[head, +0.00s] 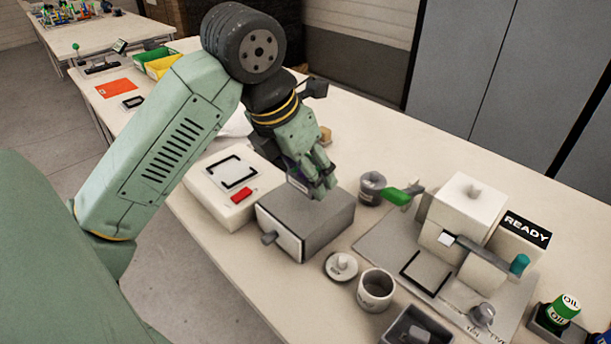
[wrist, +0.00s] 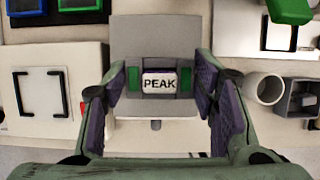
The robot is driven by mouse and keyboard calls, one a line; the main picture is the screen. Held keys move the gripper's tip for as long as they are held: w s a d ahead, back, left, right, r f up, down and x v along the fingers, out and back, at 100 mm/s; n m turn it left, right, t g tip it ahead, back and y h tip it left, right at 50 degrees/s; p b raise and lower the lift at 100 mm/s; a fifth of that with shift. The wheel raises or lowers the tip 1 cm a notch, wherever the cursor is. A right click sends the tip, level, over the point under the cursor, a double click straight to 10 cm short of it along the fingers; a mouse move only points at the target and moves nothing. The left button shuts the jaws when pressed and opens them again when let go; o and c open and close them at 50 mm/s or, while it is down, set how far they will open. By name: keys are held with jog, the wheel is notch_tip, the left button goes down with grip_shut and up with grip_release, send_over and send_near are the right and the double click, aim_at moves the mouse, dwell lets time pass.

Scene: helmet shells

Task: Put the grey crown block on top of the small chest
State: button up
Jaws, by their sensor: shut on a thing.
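The small chest (head: 325,215) is a grey box with a pale front and a round knob, standing on the table in the middle of the head view. In the wrist view its grey top (wrist: 155,35) lies below my fingers. My gripper (head: 316,184) points down over the chest top and is shut on the crown block. In the wrist view the block's white PEAK label (wrist: 159,82) shows between the fingertips. The fingers hide most of the block in the head view. I cannot tell whether its underside touches the chest top.
A white box with a black frame outline (head: 235,174) stands left of the chest. A grey lidded pot (head: 371,188), a round lid (head: 341,266) and an open cup (head: 375,291) are close on the right. A READY sign (head: 527,229) stands farther right.

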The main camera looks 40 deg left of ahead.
aim_at(300, 175)
jog(key=shift+w+a+f, duration=0.2)
jog(key=shift+w+a, duration=0.1)
notch_tip(300, 175, down, 3)
jog(key=shift+r+p, duration=0.1)
jog(key=shift+p, duration=0.45)
jog(key=shift+f+b, duration=0.4)
jog(key=shift+f, duration=0.05)
jog(key=o, duration=1.2)
jog(key=shift+r, duration=0.1)
jog(key=shift+c, duration=0.2)
jog(key=shift+r, duration=0.1)
jog(key=shift+r+p, duration=0.2)
jog(key=shift+p, duration=0.3)
jog(key=shift+s+r+b, duration=0.2)
jog(key=shift+r+b, duration=0.1)
jog(key=shift+b, duration=0.05)
jog(key=b+v, duration=0.1)
jog(key=v, duration=1)
